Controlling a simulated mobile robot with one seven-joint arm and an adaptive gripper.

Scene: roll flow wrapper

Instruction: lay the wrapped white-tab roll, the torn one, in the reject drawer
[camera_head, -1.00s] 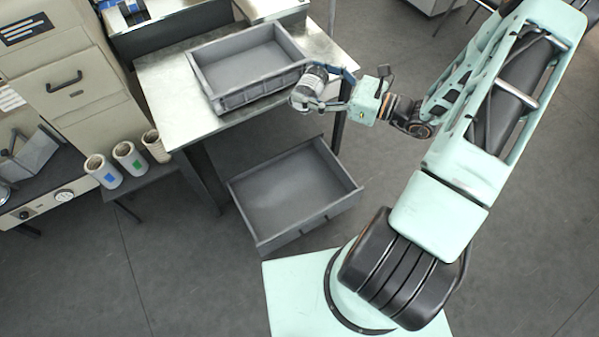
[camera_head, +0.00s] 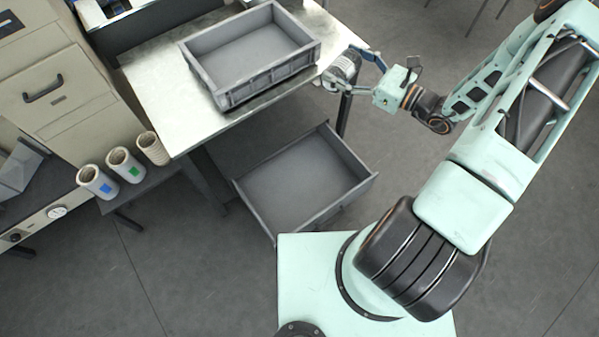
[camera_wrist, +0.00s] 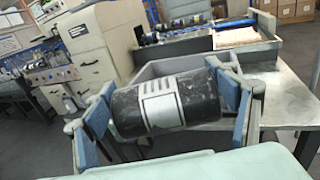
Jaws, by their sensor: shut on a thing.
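My gripper (camera_head: 349,72) is shut on a roll (camera_head: 341,68), holding it in the air just off the right edge of the steel table. In the wrist view the roll (camera_wrist: 125,112) is dark and scuffed, with a white striped label (camera_wrist: 160,103); it lies crosswise and slightly tilted between the blue fingers. I cannot make out a tear or a white tab. An open, empty grey drawer (camera_head: 328,212) sticks out low beneath the table, below and left of my gripper in the head view. No wording shows on it.
An empty grey bin (camera_head: 268,78) stands on the steel table (camera_head: 160,95), left of my gripper. Three pale rolls stand on a low shelf at left: blue-marked (camera_head: 97,182), green-marked (camera_head: 126,165) and plain (camera_head: 153,148).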

